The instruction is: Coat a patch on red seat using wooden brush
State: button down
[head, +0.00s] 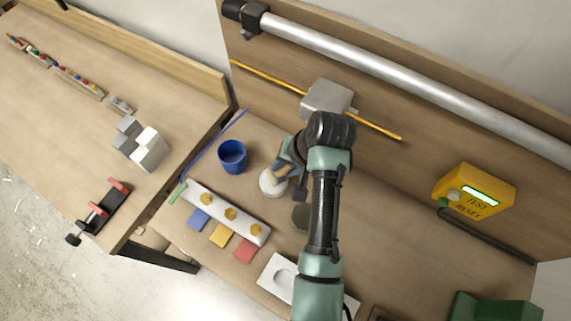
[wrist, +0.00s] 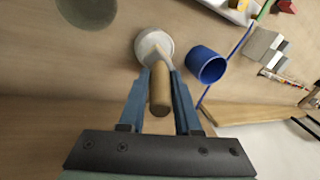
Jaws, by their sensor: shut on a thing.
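The wooden brush (head: 277,174) is held in my gripper (head: 287,158). In the wrist view my gripper (wrist: 160,75) has its two blue fingers on either side of the brush's thick wooden handle (wrist: 160,95). The brush's far end points at a round white dish (head: 267,187), also in the wrist view (wrist: 153,43); whether it touches the dish's inside I cannot tell. The red square (head: 245,251), likely the red seat, lies flat beside a white strip with brass hexagons (head: 227,212). It is to the lower left of my gripper in the head view. Its surface looks plain red.
A blue cup (head: 232,157) stands left of the dish. Yellow (head: 222,236) and blue (head: 199,220) squares lie beside the red one. A dark round disc (head: 301,216) and a white plate (head: 280,278) are near my arm. A grey block (head: 327,97) is on the back panel.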

jog(key=shift+s+f, duration=0.1)
jog(key=shift+f, duration=0.55)
dwell(1.8)
notch_tip(320, 180, up, 7)
jog(key=p, duration=0.7)
jog(key=shift+r+p, duration=0.15)
jog(key=shift+p, duration=0.15)
dwell(0.4)
